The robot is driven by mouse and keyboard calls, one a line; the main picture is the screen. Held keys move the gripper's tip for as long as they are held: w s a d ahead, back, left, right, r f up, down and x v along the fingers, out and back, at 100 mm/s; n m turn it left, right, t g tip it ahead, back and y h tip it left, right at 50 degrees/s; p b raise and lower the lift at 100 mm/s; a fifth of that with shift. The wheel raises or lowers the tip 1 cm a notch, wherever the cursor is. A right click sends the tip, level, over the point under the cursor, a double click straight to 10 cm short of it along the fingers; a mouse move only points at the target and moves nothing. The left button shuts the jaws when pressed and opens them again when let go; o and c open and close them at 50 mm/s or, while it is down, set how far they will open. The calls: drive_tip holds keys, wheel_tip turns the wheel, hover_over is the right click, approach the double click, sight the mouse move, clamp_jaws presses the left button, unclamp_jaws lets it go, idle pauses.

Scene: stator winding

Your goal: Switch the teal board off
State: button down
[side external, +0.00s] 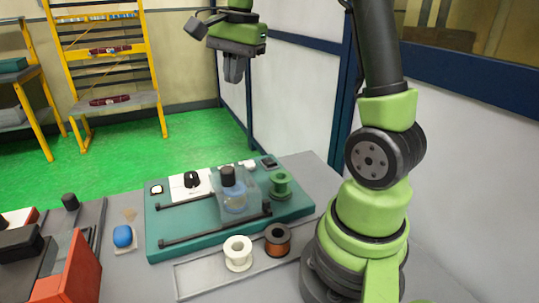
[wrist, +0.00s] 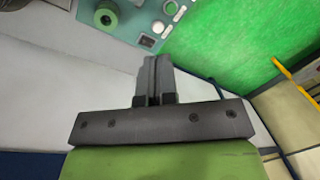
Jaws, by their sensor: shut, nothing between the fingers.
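The teal board (side external: 178,222) lies on the grey table, with a white plate bearing a black rotary knob (side external: 191,180) at its back left. Along the back right edge are small white buttons (side external: 249,165) and a dark box (side external: 268,161). In the wrist view, part of the board (wrist: 128,20) shows with a dark square piece (wrist: 147,41) and a round white button (wrist: 158,27). My gripper (side external: 234,80) is shut and empty, high above and behind the board; it also shows in the wrist view (wrist: 155,60).
A clear housing with a black-capped part (side external: 228,177) stands mid-board, beside a green spool (side external: 281,183). White (side external: 238,253) and copper (side external: 278,240) spools stand in a front tray. Red fixtures (side external: 75,268) and a blue piece (side external: 122,236) are at left. Air around my gripper is clear.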

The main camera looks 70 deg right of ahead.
drive_tip(key=d+f+m+g, duration=0.2)
drive_tip(key=d+f+m, duration=0.35)
drive_tip(key=d, duration=0.35)
drive_tip(key=m+g+y, duration=0.1)
drive_tip(key=m, duration=0.3)
hover_over(270, 163)
drive_tip(key=w+d, duration=0.2)
wheel_tip(270, 163, down, 6)
drive_tip(key=shift+s+r+n, duration=0.15)
drive_tip(key=shift+r+n, duration=0.1)
drive_tip(key=f, duration=0.4)
drive_tip(key=s+a+f, duration=0.1)
drive_tip(key=f, duration=0.9)
drive_tip(key=shift+s+a, duration=0.2)
drive_tip(key=shift+a, duration=0.05)
